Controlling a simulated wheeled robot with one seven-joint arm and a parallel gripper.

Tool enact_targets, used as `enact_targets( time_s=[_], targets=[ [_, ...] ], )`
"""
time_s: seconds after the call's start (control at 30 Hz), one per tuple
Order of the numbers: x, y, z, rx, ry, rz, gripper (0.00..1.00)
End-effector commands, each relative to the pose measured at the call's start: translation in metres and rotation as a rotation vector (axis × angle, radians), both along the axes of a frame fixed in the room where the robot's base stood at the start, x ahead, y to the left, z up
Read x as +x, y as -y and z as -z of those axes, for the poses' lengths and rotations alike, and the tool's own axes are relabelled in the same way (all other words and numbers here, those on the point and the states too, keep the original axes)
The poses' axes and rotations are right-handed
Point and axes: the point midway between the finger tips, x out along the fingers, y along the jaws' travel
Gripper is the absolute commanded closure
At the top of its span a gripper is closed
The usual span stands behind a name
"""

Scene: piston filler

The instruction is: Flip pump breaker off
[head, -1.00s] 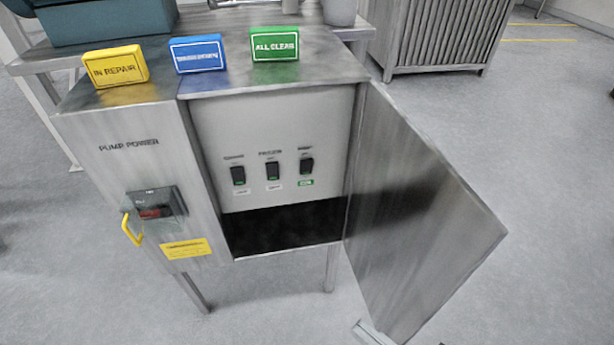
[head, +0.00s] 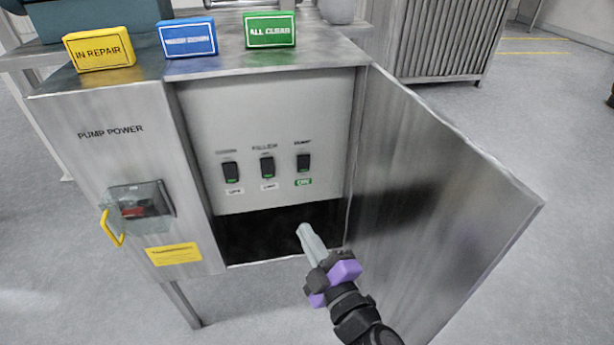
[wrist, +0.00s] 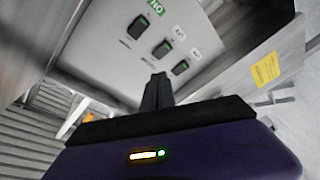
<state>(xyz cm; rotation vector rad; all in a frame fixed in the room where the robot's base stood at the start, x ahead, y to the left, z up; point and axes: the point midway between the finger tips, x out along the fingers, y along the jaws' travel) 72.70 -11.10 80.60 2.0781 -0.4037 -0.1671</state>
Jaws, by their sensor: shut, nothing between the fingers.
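The pump breaker (head: 303,163) is the rightmost of three black rocker switches on the panel inside the open cabinet, with a green ON tag below it. In the wrist view the pump breaker (wrist: 138,27) is at the upper left beside the green tag. The middle breaker (head: 267,168) and left breaker (head: 231,172) have white tags. My gripper (head: 304,232) is shut and empty, below and in front of the panel, apart from every switch. In the wrist view its fingers (wrist: 157,85) point up toward the panel, below the switches.
The cabinet door (head: 440,190) stands open on the right, close to my arm. A covered PUMP POWER switch (head: 135,208) with a yellow handle (head: 111,228) is on the left front. Yellow (head: 99,48), blue (head: 187,38) and green (head: 270,30) signs stand on top.

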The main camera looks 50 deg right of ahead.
Motion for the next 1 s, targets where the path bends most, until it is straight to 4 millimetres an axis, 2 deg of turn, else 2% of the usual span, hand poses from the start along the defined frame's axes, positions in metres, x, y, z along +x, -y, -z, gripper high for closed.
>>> enact_targets(
  time_s=[0.03, 0.1, 0.2, 0.3, 0.53, 0.87, 1.0],
  targets=[
    [0.012, 0.013, 0.002, -0.075, -0.011, 0.038, 1.0],
    [0.023, 0.027, 0.0, -0.183, -0.037, 0.09, 1.0],
    [0.032, 0.044, -0.003, -0.312, -0.079, 0.158, 1.0],
    [0.033, 0.052, -0.002, -0.41, -0.121, 0.206, 1.0],
    [0.025, 0.062, 0.001, -0.517, -0.178, 0.27, 1.0],
    [0.024, 0.063, 0.001, -0.519, -0.182, 0.276, 1.0],
    [0.03, 0.067, -0.001, -0.518, -0.18, 0.276, 1.0]
  ],
)
